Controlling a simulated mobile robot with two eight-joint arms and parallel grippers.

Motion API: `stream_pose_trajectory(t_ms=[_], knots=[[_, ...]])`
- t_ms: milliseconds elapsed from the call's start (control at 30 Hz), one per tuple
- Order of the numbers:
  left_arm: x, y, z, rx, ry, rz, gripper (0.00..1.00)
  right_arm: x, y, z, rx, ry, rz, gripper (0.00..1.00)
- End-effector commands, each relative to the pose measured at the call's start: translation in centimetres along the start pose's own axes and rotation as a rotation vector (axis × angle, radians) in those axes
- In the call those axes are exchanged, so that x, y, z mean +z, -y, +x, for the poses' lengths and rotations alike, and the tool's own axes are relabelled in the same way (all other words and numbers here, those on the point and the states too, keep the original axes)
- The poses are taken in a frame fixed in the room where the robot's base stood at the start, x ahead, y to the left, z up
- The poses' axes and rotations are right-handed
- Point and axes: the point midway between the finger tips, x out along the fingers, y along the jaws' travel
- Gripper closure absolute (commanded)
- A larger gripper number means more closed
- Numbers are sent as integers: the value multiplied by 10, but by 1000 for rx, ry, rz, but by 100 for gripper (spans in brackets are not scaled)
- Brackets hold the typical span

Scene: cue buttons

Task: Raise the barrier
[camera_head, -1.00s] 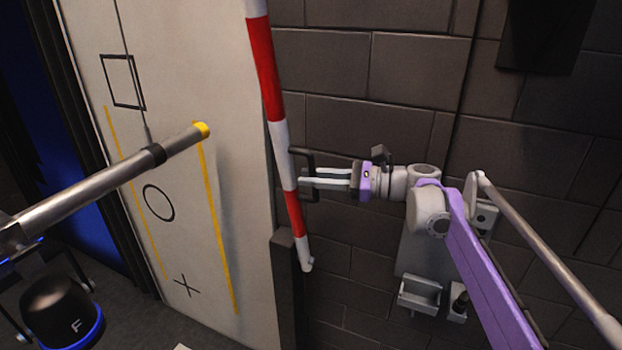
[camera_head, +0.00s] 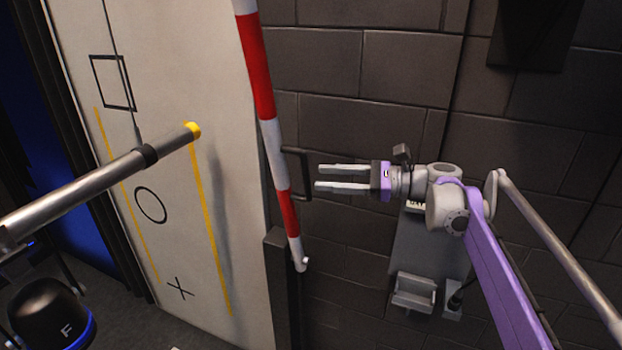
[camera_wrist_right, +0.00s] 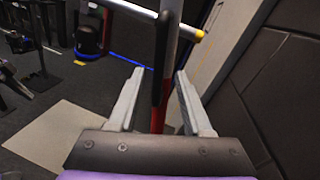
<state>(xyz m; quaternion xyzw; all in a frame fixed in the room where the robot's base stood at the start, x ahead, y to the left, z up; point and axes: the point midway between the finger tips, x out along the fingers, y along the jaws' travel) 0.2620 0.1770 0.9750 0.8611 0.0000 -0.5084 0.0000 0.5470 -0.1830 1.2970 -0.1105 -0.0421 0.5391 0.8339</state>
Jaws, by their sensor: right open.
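The barrier (camera_head: 273,145) is a red and white striped bar. It stands nearly upright, tilted a little, in front of the white panel. A black handle (camera_head: 304,175) sticks out from its right side. My right gripper (camera_head: 318,178) is open and empty, just to the right of the handle, with its fingers pointing at it. In the right wrist view the handle (camera_wrist_right: 161,60) runs upright, in line with the gap between the open fingers (camera_wrist_right: 157,75). The red part of the bar shows behind it. My left gripper is not in view.
A grey metal pole (camera_head: 90,190) with a yellow tip reaches in from the left. The white panel (camera_head: 180,100) bears a square, a circle and a cross between yellow lines. A dark block wall (camera_head: 360,110) stands behind my right arm. A grey holder (camera_head: 413,292) is on the wall below.

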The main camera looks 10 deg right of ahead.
Motion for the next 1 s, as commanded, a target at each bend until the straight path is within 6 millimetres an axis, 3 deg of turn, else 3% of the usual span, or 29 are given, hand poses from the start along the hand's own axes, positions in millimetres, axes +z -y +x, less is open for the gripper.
stream_pose_trajectory(t_ms=[200,400,867,1000], knots=[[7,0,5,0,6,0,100,-2,0,-41,-3,-2,1,50],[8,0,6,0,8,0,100,-1,0,-55,0,0,0,50],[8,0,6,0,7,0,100,0,0,-56,1,-1,-1,50],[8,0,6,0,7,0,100,-10,-17,-43,19,-59,-44,50]])
